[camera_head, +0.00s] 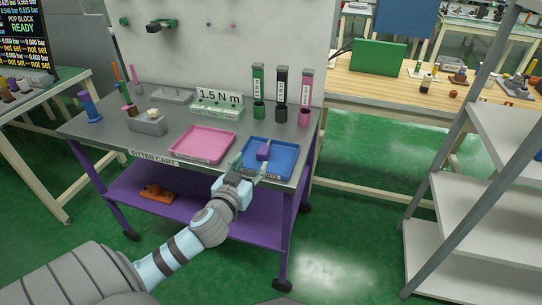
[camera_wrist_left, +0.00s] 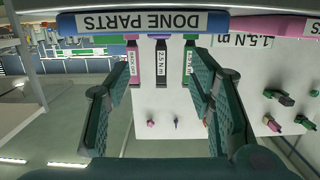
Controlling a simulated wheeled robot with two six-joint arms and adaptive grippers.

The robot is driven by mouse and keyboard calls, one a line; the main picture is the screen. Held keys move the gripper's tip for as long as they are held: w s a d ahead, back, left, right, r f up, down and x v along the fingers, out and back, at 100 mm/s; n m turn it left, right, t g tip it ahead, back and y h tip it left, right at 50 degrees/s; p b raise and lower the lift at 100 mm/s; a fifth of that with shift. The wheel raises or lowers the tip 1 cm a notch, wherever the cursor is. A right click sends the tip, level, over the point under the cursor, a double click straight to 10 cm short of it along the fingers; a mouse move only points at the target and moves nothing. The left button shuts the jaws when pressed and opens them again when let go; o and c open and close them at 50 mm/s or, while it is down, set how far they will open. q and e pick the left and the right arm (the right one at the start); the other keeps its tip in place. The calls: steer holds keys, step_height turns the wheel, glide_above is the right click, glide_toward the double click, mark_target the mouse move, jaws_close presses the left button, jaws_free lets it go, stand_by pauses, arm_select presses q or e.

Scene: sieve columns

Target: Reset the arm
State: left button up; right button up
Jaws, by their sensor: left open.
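My left gripper (camera_head: 249,167) is at the front edge of the blue tray (camera_head: 287,152) on the cart, fingers pointing to the tray. In the left wrist view, its green fingers (camera_wrist_left: 158,85) stand wide apart with nothing between them. A purple piece (camera_head: 264,151) lies in the blue tray just beyond the fingertips, apart from them as far as I can tell. The wrist view is upside down and shows the tray's front wall, labelled DONE PARTS (camera_wrist_left: 145,22), close to the gripper. My right gripper is in neither view.
The pink tray (camera_head: 203,144) is left of the blue one on the fitter cart (camera_head: 115,146). Three labelled holders, including a black one (camera_head: 281,97), stand behind the blue tray. A grey shelf rack (camera_head: 478,187) stands at right. Green floor (camera_head: 345,225) between is clear.

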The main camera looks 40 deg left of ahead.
arm_select(q)
steer(key=shift+s+d, duration=0.15)
steer(key=shift+s, duration=0.2)
steer(key=s+d+f+m+g+h, duration=0.2)
steer(key=s+d+f+g, duration=0.5)
steer(key=s, duration=0.4)
steer(key=s+d+f+m+g+h, duration=0.2)
steer(key=s+d+f+g, duration=0.2)
steer(key=s+d+f, duration=0.5)
steer(key=s+a+f+g+p, duration=0.1)
steer(key=s+a+f+p, duration=0.1)
steer(key=f, duration=0.6)
steer(key=s+a+f+g+p, duration=0.1)
steer(key=s+a+f+p, duration=0.15)
steer(key=f, duration=0.55)
steer(key=s+f+p, duration=0.2)
steer(key=s+f, duration=0.2)
steer(key=s, duration=0.3)
steer(key=s+f+g+p, duration=0.1)
steer(key=s+f+p, duration=0.1)
steer(key=s+f, duration=0.2)
steer(key=s, duration=0.3)
steer(key=shift+s+d+f, duration=0.15)
steer(key=shift+s+f, duration=0.1)
steer(key=shift+f, duration=0.15)
